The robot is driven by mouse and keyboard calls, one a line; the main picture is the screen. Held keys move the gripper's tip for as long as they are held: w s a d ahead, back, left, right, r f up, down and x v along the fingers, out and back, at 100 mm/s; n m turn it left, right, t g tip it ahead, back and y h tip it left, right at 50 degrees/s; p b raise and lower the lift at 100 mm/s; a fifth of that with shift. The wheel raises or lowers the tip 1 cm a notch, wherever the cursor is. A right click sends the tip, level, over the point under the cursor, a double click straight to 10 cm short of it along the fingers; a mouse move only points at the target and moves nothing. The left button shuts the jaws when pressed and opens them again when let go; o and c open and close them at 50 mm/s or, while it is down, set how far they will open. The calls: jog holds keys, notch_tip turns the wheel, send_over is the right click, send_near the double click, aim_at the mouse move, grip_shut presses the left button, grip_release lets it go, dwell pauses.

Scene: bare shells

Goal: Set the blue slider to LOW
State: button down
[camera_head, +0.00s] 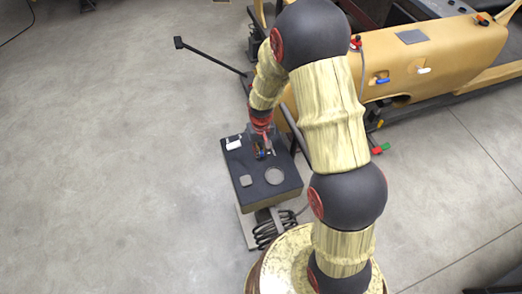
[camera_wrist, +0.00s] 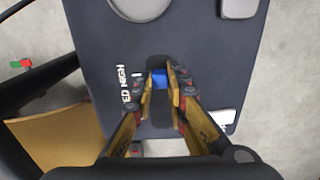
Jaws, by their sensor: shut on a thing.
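The blue slider knob (camera_wrist: 159,79) shows in the wrist view between the fingertips of my gripper (camera_wrist: 163,80). My gripper is shut on it, one finger on each side. White lettering on the dark panel (camera_wrist: 100,30) beside it reads HIGH and, partly covered, ED. The knob stands about level with HIGH. A LOW label is not visible; the left finger covers that part of the panel. In the head view my gripper (camera_head: 262,150) is down on the dark-topped stand (camera_head: 256,192), and the knob is too small to make out clearly.
A round grey disc (camera_head: 274,177), a square grey pad (camera_head: 246,181) and a white piece (camera_head: 233,144) lie on the stand. A tan shell (camera_head: 430,55) with coloured handles stands behind to the right. The floor at left is mostly clear.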

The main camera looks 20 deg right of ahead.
jog(key=w, duration=0.8)
jog(key=shift+w+b, duration=0.1)
jog(key=shift+b, duration=0.3)
jog(key=shift+w, duration=0.1)
jog(key=shift+r, duration=0.1)
jog(key=c, duration=2)
grip_release()
jog(key=shift+w, duration=0.15)
jog(key=shift+c, duration=0.2)
jog(key=shift+o, duration=1.4)
notch_tip(320, 180, up, 12)
